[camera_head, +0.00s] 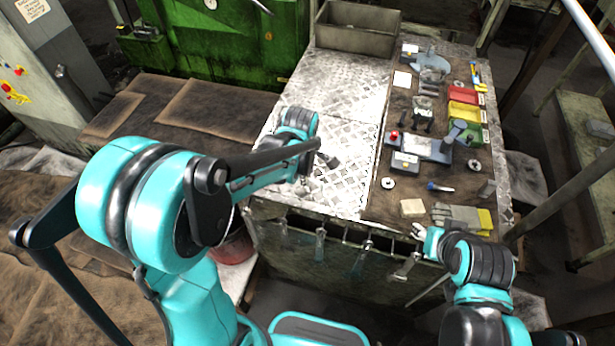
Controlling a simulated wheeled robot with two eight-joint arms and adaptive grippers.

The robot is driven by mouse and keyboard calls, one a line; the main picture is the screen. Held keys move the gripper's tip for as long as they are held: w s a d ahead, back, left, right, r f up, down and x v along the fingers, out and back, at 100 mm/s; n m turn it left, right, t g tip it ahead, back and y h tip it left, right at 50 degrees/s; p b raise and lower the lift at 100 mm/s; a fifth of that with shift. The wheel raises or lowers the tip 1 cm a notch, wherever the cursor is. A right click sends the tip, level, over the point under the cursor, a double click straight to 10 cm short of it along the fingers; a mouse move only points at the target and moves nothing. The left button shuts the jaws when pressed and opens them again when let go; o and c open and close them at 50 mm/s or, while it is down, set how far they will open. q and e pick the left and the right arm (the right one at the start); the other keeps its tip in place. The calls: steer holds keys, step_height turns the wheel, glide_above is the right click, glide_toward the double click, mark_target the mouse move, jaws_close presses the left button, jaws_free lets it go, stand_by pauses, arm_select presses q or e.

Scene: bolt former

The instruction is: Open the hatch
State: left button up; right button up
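A green machine (225,42) stands at the back left, with a round gauge-like disc and a dark handle on its face. It is cut off by the top edge, and I cannot tell which part of it is the hatch. My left arm reaches in from the left; its dark gripper (328,160) is over the metal plate of the bench, well in front of the green machine. My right gripper (418,231) is at the bench's front edge, beside the gloves. Both grippers are too small to tell whether open or shut, and I see nothing held in either.
The bench (345,135) carries an open metal box (355,27), red and yellow bins (464,105), a vise-like tool (425,147) and gloves (455,217). Wrenches (362,257) hang on its front. Brown mats (215,110) lie before the green machine. A grey cabinet (50,65) stands left.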

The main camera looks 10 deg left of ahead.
arm_select(q)
steer(key=shift+w+f, duration=0.2)
steer(key=shift+f, duration=0.85)
jaws_close()
arm_select(e)
steer(key=shift+f, duration=0.25)
